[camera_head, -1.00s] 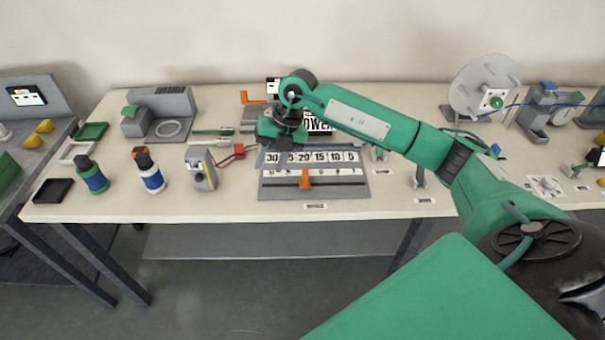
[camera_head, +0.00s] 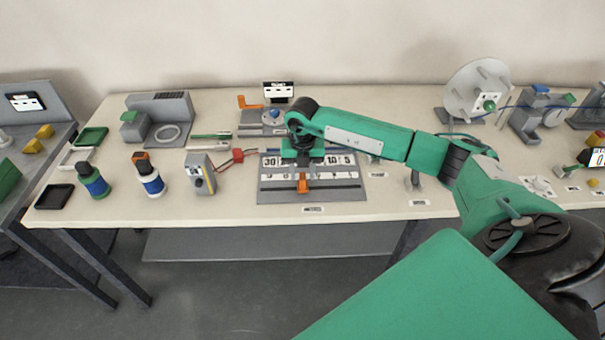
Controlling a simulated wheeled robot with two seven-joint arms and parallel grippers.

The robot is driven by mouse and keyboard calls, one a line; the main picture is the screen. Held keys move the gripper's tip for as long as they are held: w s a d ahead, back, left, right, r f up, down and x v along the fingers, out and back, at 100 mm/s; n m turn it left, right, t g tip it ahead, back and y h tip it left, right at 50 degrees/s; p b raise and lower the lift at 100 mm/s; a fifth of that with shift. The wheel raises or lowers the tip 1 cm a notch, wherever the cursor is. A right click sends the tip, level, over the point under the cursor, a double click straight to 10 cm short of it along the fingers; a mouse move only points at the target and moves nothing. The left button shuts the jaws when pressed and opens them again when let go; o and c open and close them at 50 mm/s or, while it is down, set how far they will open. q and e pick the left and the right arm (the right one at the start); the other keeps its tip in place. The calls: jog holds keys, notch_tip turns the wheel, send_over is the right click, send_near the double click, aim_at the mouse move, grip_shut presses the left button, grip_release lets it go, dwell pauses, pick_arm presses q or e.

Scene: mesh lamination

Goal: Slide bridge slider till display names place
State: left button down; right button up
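The bridge slider is a grey board (camera_head: 335,196) lying on the table in the middle of the head view. It has two white number strips, the upper one (camera_head: 345,159) reading 30 at its left and 10 and 5 toward its right. An orange slider knob (camera_head: 303,187) sits on the lower part, near the middle. My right gripper (camera_head: 302,178) points down over the board, just behind and at the knob. It hides the middle numbers. Whether its fingers touch or close on the knob is too small to tell. My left gripper is out of view.
Behind the board stands a device with a small black-and-white display (camera_head: 278,90); its text is too small to read. Small metal parts lie to the right.

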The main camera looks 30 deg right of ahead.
jog(key=shift+f, duration=1.25)
grip_shut()
jog(key=s+d, duration=0.1)
jog(key=d, duration=0.2)
jog(key=s+d+b, duration=0.1)
jog(key=s+d, duration=0.1)
jog(key=s+d+b, duration=0.1)
jog(key=s+d, duration=0.1)
jog(key=d, duration=0.1)
jog(key=shift+s+d, duration=0.1)
jog(key=shift+d, duration=0.2)
grip_release()
